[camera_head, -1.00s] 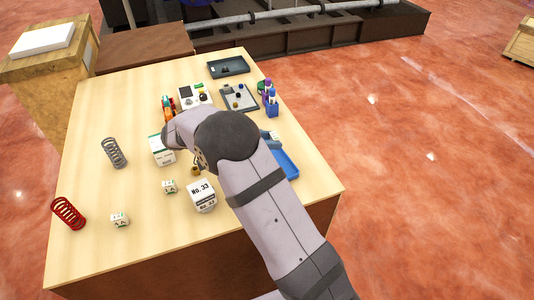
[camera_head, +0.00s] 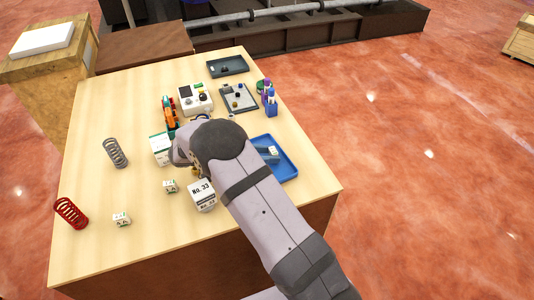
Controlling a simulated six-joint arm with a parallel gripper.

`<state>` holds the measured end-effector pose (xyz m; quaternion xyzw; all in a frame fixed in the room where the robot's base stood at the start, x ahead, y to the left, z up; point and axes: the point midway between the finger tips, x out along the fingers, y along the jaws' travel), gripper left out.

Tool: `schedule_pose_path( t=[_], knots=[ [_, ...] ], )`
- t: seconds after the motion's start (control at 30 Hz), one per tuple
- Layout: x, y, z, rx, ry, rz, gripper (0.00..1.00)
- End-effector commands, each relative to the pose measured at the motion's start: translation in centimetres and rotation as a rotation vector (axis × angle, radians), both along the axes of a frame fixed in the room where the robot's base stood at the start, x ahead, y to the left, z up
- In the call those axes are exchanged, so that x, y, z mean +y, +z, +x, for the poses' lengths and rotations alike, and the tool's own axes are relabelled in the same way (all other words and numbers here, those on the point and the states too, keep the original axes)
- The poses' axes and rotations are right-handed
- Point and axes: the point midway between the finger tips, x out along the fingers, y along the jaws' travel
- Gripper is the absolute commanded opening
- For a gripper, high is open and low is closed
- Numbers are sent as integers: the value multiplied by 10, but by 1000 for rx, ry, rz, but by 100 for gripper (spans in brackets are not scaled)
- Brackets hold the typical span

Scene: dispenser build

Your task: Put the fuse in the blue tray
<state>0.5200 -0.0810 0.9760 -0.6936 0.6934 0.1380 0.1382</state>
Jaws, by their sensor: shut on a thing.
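The blue tray (camera_head: 289,170) lies at the right edge of the table, partly covered by my arm. A blue-grey piece and a small white piece (camera_head: 273,150) show in it. My arm reaches over the table from the lower right, and its wrist is left of the tray, beside a white and green box (camera_head: 161,148). My gripper's fingers are hidden behind my wrist, so their hold does not show. I cannot make out the fuse in this view; it may be hidden by my arm.
A white box marked No. 33 (camera_head: 202,195) and two small white cubes (camera_head: 170,186) (camera_head: 121,219) stand in front. Blue bottles (camera_head: 270,102), a grey tray (camera_head: 239,97) and a dark tray (camera_head: 228,66) are behind.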

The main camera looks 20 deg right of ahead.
Motion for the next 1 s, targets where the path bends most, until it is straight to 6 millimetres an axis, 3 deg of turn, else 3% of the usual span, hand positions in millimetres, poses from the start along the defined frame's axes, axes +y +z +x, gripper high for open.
schedule_pose_path(
  t=[0.17, 0.2, 0.27, 0.3, 0.7, 1.0],
  knots=[
    [0, -3, 0, 0, 0, 0, 5],
    [0, -4, 0, 0, 0, 0, 28],
    [0, -3, 0, 0, 0, 0, 42],
    [0, -3, 0, 0, 0, 0, 44],
    [2, 1, 0, -1, 1, 0, 44],
    [39, 13, 1, -5, 3, 0, 44]
  ],
)
